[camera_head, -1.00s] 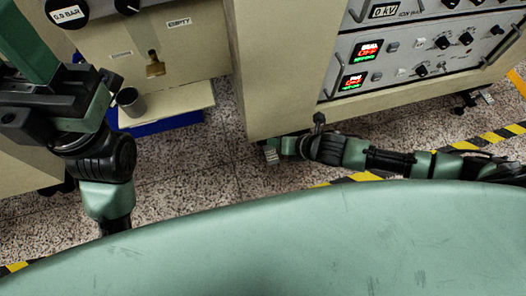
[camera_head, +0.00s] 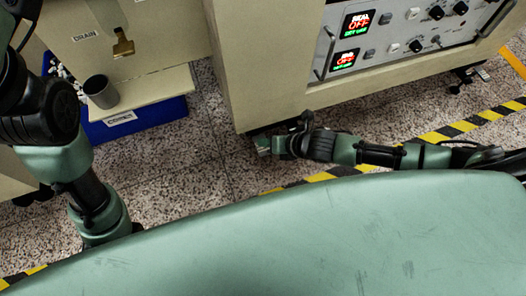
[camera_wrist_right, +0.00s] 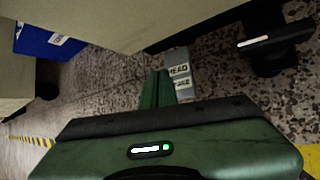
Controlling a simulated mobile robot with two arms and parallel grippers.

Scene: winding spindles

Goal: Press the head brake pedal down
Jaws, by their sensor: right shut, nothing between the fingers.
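The head brake pedal (camera_wrist_right: 180,68) is a small grey plate with a white label, low over the speckled floor in the right wrist view. In the head view the pedal (camera_head: 262,144) shows small at the foot of the beige cabinet. My right gripper (camera_wrist_right: 155,80) is shut and empty, its green fingers pointing at the pedal and overlapping its left edge in the wrist view. I cannot tell whether they touch it. In the head view the right gripper (camera_head: 277,144) is low beside the pedal. My left arm comes in at the left; its fingers are not visible.
The beige cabinet (camera_head: 262,80) with its control panel (camera_head: 400,45) rises just behind the pedal. A blue bin (camera_head: 140,118), a beige shelf (camera_head: 150,88) and a grey cup (camera_head: 100,91) stand at the left. Black-yellow floor tape (camera_head: 455,130) runs at the right. Floor between is clear.

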